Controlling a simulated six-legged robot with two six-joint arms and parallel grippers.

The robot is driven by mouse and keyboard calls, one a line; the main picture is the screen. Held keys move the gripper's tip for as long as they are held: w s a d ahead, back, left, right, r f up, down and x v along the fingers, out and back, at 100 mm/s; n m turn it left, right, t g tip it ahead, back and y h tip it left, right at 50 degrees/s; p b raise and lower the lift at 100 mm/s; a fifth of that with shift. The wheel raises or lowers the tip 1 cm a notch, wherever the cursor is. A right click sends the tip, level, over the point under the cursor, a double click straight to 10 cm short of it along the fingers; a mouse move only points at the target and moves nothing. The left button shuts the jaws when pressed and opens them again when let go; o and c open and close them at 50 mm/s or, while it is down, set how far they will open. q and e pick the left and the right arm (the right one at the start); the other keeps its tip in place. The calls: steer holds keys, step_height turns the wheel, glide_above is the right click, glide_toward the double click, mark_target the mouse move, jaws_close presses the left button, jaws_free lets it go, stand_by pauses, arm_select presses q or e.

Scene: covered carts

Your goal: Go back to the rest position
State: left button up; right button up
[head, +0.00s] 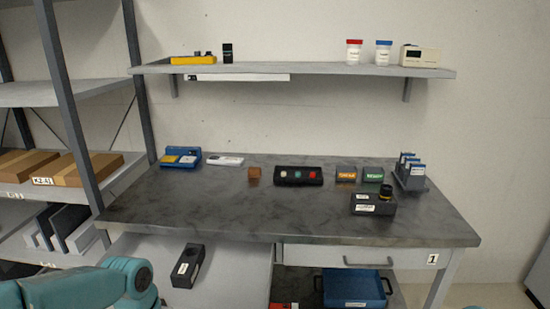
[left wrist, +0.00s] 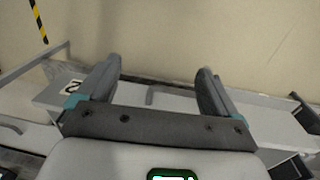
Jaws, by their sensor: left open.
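My left gripper (left wrist: 160,70) shows in the left wrist view with its two fingers spread apart and nothing between them. Behind the fingers are a pale wall and a long light-grey surface with a handle and a plate marked 2. In the head view, teal links of my left arm are at the bottom left, and its gripper cannot be made out there. My right gripper is not in view.
A dark-topped workbench (head: 230,210) holds several small devices. A black box (head: 187,266) lies in the open drawer (head: 235,270) at front left. A wall shelf (head: 300,69) is above. Shelving (head: 75,140) stands at left. A blue tray (head: 353,288) sits below the bench.

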arm_select(q)
steer(key=s+d+f+n+h+p, duration=0.1)
steer(key=s+d+f+p, duration=0.1)
steer(key=s+d+f, duration=0.35)
steer(key=s+d+f+h+p, duration=0.1)
steer(key=s+d+f+h, duration=0.15)
steer(key=f, duration=0.65)
steer(key=s+d+f+n+p, duration=0.1)
steer(key=s+d+f+n, duration=0.1)
steer(key=s+f, duration=0.3)
steer(key=s+d, duration=0.1)
steer(key=s, duration=0.3)
steer(key=shift+s+p, duration=0.2)
steer(key=shift+p, duration=0.2)
steer(key=shift+y, duration=0.25)
